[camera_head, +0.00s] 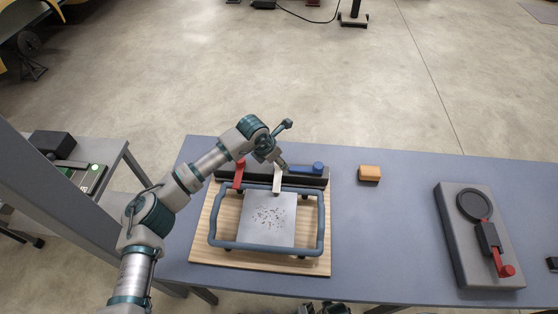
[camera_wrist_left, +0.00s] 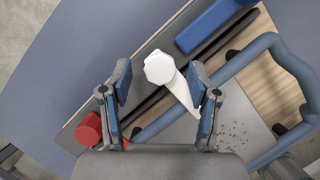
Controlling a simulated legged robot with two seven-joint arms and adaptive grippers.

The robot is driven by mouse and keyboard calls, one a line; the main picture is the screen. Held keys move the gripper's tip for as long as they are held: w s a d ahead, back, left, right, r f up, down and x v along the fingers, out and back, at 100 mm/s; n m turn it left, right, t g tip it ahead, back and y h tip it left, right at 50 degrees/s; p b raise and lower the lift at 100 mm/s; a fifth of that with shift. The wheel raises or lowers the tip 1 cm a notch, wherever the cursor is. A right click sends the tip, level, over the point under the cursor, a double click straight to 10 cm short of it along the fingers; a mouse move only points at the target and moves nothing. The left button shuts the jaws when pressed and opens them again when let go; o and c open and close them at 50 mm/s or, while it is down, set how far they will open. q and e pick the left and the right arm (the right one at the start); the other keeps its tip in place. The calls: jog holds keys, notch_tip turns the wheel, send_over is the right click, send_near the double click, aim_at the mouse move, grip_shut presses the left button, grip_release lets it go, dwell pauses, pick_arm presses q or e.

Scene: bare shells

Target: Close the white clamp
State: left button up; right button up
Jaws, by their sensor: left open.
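The white clamp (camera_head: 277,181) stands on the dark rail at the back of the wooden board, between a red clamp (camera_head: 239,174) and a blue clamp (camera_head: 303,169). In the left wrist view its round white knob (camera_wrist_left: 160,67) faces the camera, and its white arm runs toward the metal plate. My left gripper (camera_head: 282,164) is at the top of the white clamp in the head view. In the wrist view its fingers (camera_wrist_left: 163,94) are open on either side of the white clamp; contact cannot be told. My right gripper cannot be made out.
A blue-grey tubular frame (camera_head: 322,225) surrounds the metal plate (camera_head: 268,232) on the wooden board (camera_head: 203,243). An orange block (camera_head: 369,173) lies to the right. A grey fixture (camera_head: 452,240) with a red-handled clamp stands further right. Blue table surface is clear between them.

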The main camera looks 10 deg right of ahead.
pick_arm(q)
jog(key=v, duration=1)
jog(key=shift+r, duration=0.15)
jog(key=shift+d, duration=0.1)
